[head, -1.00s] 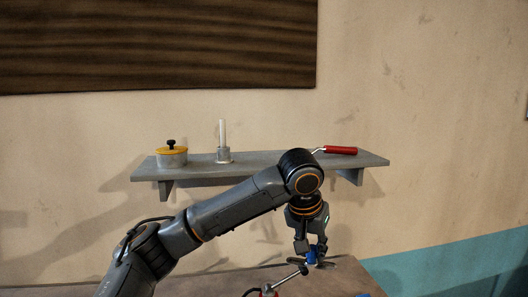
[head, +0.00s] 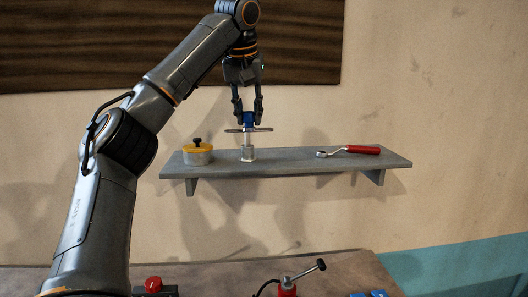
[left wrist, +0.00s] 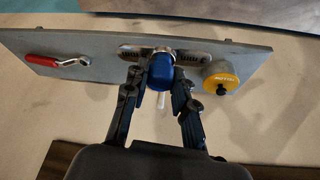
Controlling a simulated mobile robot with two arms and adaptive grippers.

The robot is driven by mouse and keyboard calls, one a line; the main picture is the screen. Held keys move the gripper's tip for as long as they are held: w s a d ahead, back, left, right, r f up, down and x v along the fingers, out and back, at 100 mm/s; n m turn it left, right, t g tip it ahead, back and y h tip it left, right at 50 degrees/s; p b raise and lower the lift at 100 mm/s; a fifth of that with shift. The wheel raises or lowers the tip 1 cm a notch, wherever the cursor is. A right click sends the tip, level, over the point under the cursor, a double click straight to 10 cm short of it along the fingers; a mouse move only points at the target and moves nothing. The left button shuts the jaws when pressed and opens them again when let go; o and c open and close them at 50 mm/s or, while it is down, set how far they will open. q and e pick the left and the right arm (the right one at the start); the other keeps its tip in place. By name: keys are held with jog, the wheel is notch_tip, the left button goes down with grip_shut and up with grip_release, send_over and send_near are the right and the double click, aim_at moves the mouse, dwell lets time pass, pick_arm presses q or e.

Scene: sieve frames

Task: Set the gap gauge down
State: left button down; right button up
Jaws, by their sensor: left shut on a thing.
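My left gripper (head: 248,112) is shut on the blue handle of the gap gauge (head: 249,119) above the shelf. The gauge's flat metal ends stick out to both sides, roughly level. In the left wrist view the gripper (left wrist: 159,85) grips the blue handle (left wrist: 161,72), and the metal ends (left wrist: 190,59) carry "3 mm" marks. An upright post in a round metal base (head: 248,154) stands on the shelf right below the gauge. Whether gauge and post touch is unclear. My right gripper is out of view.
The grey wall shelf (head: 290,163) also holds a yellow-lidded pot (head: 198,154) on the left and a red-handled tool (head: 361,149) on the right. Between post and tool the shelf is bare. Below is a brown bench (head: 220,279) with a red-based lever device (head: 288,288).

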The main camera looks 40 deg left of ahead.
pick_arm(q)
jog(key=w+a+f, duration=0.1)
jog(key=a+f, duration=0.1)
jog(key=a, duration=0.1)
jog(key=w+a+f+p, duration=0.1)
jog(key=a+f, duration=0.2)
jog(key=a, duration=0.1)
jog(key=w+a+f, duration=0.1)
jog(key=a+f, duration=0.2)
jog(key=a, duration=0.1)
jog(key=shift+w, duration=0.3)
jog(key=shift+w+a+f+p, duration=0.15)
jog(key=shift+a+f+p, duration=0.25)
jog(key=shift+a+f, duration=0.1)
jog(key=f, duration=0.2)
jog(key=f+p, duration=0.1)
jog(key=shift+a, duration=0.25)
jog(key=shift+f, duration=0.4)
jog(key=shift+f, duration=0.1)
jog(key=c, duration=1.1)
grip_release()
